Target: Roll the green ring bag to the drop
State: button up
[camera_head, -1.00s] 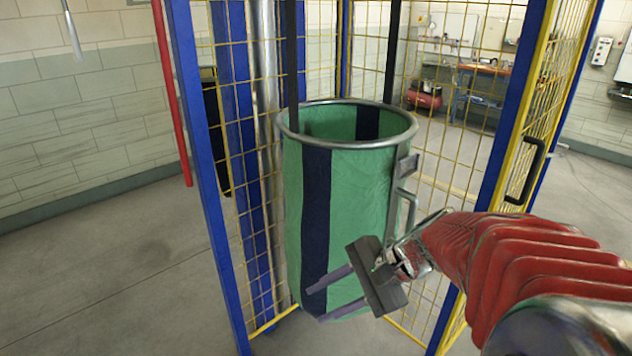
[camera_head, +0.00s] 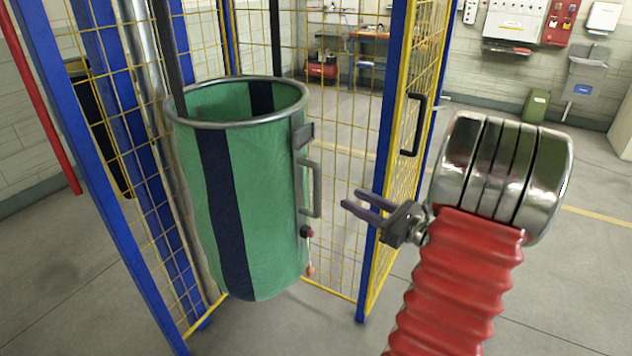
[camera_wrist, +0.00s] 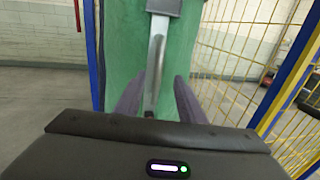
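The green ring bag (camera_head: 270,210) with dark blue stripes hangs from a metal ring inside the blue and yellow mesh cage. Its grey handle (camera_head: 315,188) is on the right side, below a dark block. My gripper (camera_head: 352,203) is to the right of the handle, apart from it in the head view, fingers pointing left at the bag. In the wrist view the handle (camera_wrist: 155,65) runs down between my two spread fingers (camera_wrist: 158,100), with the green bag (camera_wrist: 123,65) behind. The fingers are open and hold nothing that I can see.
Blue cage posts (camera_head: 388,130) and yellow mesh (camera_head: 345,170) stand close on both sides of the bag. A mesh door with a black handle (camera_head: 413,125) is on the right, near my arm. Open floor (camera_head: 560,260) lies to the right.

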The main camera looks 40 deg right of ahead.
aim_at(320, 183)
jog(key=shift+w, duration=0.1)
jog(key=w, duration=0.4)
jog(key=w+a, duration=0.1)
jog(key=w, duration=0.4)
jog(key=w+a, duration=0.1)
jog(key=w, duration=0.3)
jog(key=shift+w, duration=0.3)
grip_shut()
dwell(0.4)
